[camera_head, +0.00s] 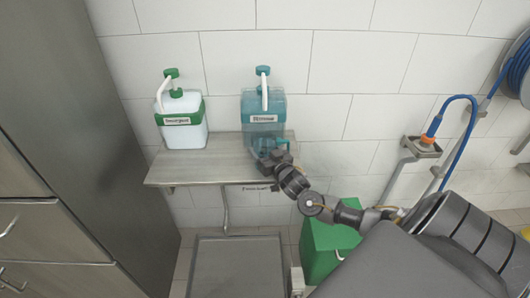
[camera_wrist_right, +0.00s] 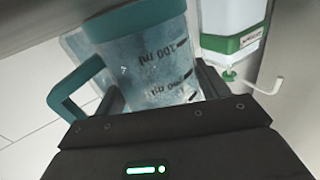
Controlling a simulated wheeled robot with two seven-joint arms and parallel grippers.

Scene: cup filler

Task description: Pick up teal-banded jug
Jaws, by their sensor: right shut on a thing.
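The teal-banded jug (camera_wrist_right: 150,62) fills the middle of the right wrist view. In the head view my right gripper (camera_head: 273,158) is at the shelf, below the blue dispenser. There the jug is hard to tell from the dispenser behind it. Whether it rests on the shelf is unclear. My left gripper is out of view.
A grey basin (camera_head: 238,265) and a green bin (camera_head: 322,250) are below. A blue hose (camera_head: 462,99) hangs at right; a metal cabinet stands left.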

